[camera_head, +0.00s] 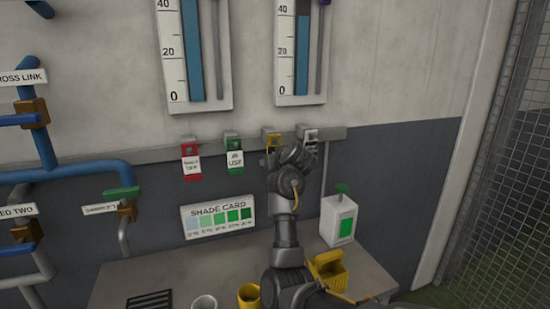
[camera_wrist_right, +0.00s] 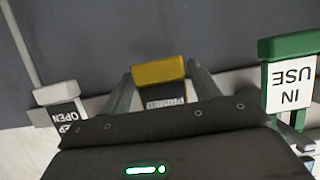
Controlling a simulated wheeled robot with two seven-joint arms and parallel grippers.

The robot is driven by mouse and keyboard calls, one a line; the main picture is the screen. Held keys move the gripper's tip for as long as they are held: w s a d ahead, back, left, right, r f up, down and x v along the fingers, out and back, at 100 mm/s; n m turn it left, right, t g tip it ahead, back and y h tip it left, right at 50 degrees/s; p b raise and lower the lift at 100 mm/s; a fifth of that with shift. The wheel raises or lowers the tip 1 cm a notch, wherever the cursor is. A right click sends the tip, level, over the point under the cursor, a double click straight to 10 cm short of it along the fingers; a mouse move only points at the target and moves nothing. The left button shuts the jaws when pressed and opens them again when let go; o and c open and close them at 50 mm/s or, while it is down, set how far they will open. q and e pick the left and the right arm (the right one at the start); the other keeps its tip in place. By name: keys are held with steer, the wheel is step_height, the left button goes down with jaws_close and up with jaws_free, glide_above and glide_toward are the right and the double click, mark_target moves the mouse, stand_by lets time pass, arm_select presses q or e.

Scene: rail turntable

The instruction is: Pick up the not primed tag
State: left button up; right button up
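The not primed tag is the yellow-topped tag (camera_head: 271,136) hanging on the wall rail, partly hidden by my right gripper in the head view. In the right wrist view its yellow top (camera_wrist_right: 159,71) and dark lettered face show upside down, with the lettering partly covered; "PRIMED" is only partly readable. My right gripper (camera_wrist_right: 162,84) is open, with one finger on each side of this tag. It also shows in the head view (camera_head: 287,157), in front of the rail. I cannot tell whether the fingers touch the tag. My left gripper is not in view.
The rail (camera_head: 210,147) also holds a red tag (camera_head: 191,162), a green "IN USE" tag (camera_head: 235,158) and a white "OPEN" tag (camera_wrist_right: 60,107), close on both sides. Below are a shade card (camera_head: 218,216), a white container (camera_head: 338,220), cups and a yellow basket (camera_head: 329,270).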

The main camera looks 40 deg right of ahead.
steer(key=c, duration=0.7)
steer(key=shift+r+p, duration=0.9)
steer(key=shift+r, duration=0.05)
steer(key=shift+s+a+f+p, duration=0.1)
steer(key=shift+s+a+p, duration=1.1)
steer(key=shift+s, duration=1.65)
steer(key=shift+s+a+f+p, duration=0.1)
steer(key=shift+s+a+p, duration=0.7)
steer(key=shift+s+p, duration=1.35)
steer(key=shift+s+a+p, duration=0.7)
steer(key=shift+s+a, duration=0.3)
steer(key=shift+s, duration=2.5)
